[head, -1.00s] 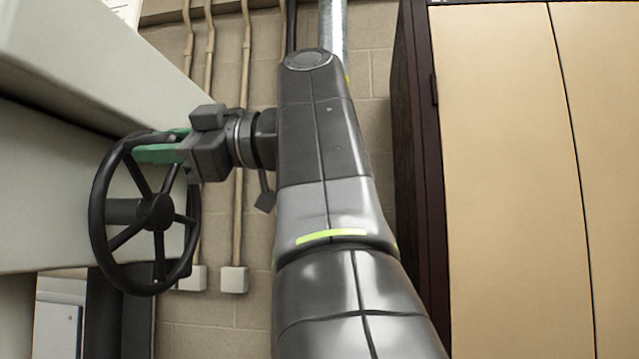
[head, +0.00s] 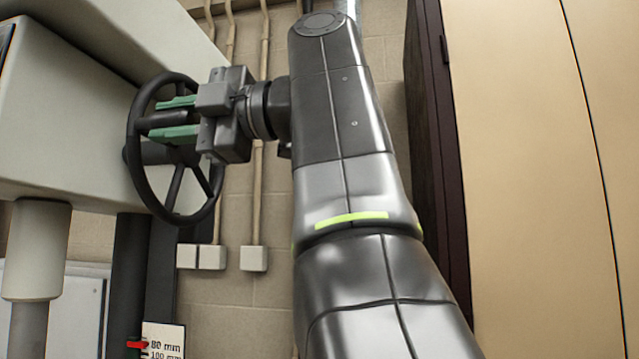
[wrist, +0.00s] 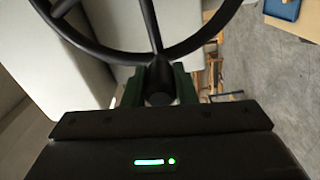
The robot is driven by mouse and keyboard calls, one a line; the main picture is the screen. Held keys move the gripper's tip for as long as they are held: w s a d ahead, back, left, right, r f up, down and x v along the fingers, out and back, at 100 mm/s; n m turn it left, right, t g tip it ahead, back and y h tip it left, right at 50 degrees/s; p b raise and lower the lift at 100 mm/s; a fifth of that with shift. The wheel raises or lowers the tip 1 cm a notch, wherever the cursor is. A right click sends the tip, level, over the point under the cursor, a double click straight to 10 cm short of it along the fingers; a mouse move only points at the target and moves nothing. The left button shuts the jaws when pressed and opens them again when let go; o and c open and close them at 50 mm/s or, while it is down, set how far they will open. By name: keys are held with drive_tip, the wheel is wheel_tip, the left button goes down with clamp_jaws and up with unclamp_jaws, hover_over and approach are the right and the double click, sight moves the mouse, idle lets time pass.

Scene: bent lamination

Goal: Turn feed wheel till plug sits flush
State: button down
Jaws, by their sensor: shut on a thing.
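The feed wheel (head: 138,183) is a black spoked handwheel mounted beside a pale machine body. My gripper (head: 178,118) reaches it from the right, and its green fingers are closed about a dark round bar, apparently the wheel's handle (head: 163,118). In the wrist view, the bar's round end (wrist: 160,84) sits between the fingers, with the wheel rim and a spoke beyond. A scale card (head: 163,341) at the bottom reads 80 mm and 100 mm. A red pointer (head: 136,344) stands beside it near the 80 mm mark. I cannot make out the plug in either view.
The pale machine body (head: 75,110) fills the left, above a pale column (head: 35,250). Conduits and wall boxes (head: 253,258) line the block wall behind. A tan cabinet (head: 520,180) stands close on the right of my arm. Wooden furniture (wrist: 292,25) shows beyond the wheel in the wrist view.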

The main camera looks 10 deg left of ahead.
drive_tip(key=shift+w+f, duration=0.15)
drive_tip(key=shift+f, duration=0.35)
drive_tip(key=c, duration=1.2)
unclamp_jaws()
drive_tip(key=shift+o, duration=0.2)
drive_tip(key=shift+r, duration=0.1)
drive_tip(key=shift+d, duration=0.15)
drive_tip(key=s+d+p, duration=0.1)
drive_tip(key=d, duration=1.2)
drive_tip(key=shift+d, duration=0.25)
drive_tip(key=shift+s, duration=0.1)
drive_tip(key=shift+a, duration=0.1)
